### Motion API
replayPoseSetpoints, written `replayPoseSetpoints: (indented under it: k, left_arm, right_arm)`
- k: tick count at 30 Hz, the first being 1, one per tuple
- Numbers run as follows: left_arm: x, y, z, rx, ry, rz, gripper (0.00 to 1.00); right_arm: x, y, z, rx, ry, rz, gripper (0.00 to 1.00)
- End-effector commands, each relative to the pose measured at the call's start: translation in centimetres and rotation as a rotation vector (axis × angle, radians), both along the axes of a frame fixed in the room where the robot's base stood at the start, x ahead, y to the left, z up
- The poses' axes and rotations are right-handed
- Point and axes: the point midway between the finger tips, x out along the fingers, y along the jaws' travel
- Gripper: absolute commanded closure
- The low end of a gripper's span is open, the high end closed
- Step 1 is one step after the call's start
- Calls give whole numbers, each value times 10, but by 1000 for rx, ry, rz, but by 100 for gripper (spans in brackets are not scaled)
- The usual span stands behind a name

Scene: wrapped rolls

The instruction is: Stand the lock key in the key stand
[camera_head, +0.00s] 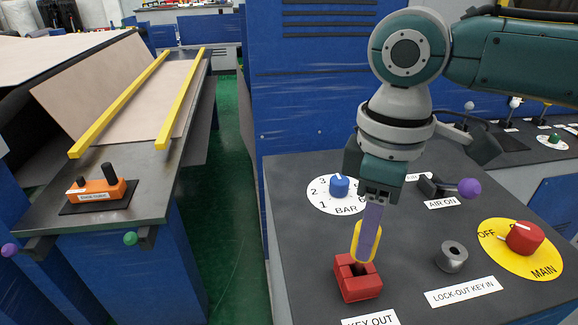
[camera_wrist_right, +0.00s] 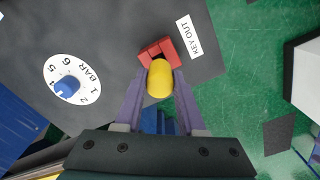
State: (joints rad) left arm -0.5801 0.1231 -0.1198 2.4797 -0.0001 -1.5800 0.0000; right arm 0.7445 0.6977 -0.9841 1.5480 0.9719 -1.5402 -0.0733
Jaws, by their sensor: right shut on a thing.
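The lock key has a yellow, rounded head (camera_head: 356,243) and is held upright between the purple fingers of my right gripper (camera_head: 368,235). The red key stand (camera_head: 358,284) is a small block on the dark panel behind the KEY OUT label. The key is right at the stand, its lower end over or in the slot; I cannot tell how deep. In the right wrist view the yellow key head (camera_wrist_right: 160,79) sits between the fingertips, with the red stand (camera_wrist_right: 155,50) just beyond it. My left gripper is not in view.
On the panel are a grey lock-out cylinder (camera_head: 452,257), a red main switch (camera_head: 524,237) on a yellow disc, a blue bar knob (camera_head: 340,186) and a purple-tipped air lever (camera_head: 468,187). An orange block (camera_head: 97,190) sits on the left bench.

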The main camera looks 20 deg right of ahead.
Motion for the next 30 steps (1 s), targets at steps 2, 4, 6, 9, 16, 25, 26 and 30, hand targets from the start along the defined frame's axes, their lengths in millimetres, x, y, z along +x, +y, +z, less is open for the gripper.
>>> replayPoseSetpoints:
  k: [2,4,6,9,16,25,26,30]
  left_arm:
    - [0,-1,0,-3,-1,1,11]
    - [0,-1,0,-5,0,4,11]
    - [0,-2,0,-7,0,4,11]
    - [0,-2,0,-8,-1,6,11]
    - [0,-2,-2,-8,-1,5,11]
    - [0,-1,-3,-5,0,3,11]
    - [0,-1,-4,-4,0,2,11]
    - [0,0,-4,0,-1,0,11]
  right_arm:
    - [0,0,0,0,0,0,100]
    - [0,0,0,0,0,0,100]
    - [0,0,0,1,-1,0,100]
    - [0,0,-1,1,-1,0,100]
    - [0,0,-5,1,0,0,100]
    - [0,0,-9,1,0,0,100]
    - [0,0,-10,1,0,0,100]
    - [0,0,-12,1,0,0,100]
